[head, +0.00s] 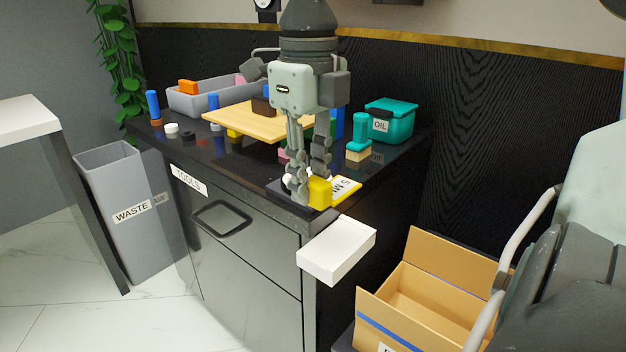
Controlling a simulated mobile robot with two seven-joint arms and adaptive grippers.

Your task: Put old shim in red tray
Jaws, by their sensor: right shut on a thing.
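My right gripper (308,182) reaches down from above at the front right corner of the black counter. Its fingers are close around a yellow block (320,193), which they appear to hold; the fingers partly hide the contact. A yellow plate with a white label (346,186) lies just right of the block. The label is only partly readable. I cannot tell which thing is the old shim. I see no red tray in this view. My left gripper is not in view.
The black counter (225,152) holds a grey bin (190,103), a wooden board (225,117), a teal OIL box (400,122) and several small blocks. A white block (337,252) juts out below the front corner. A cardboard box (435,262) and grey WASTE bin (125,195) stand lower.

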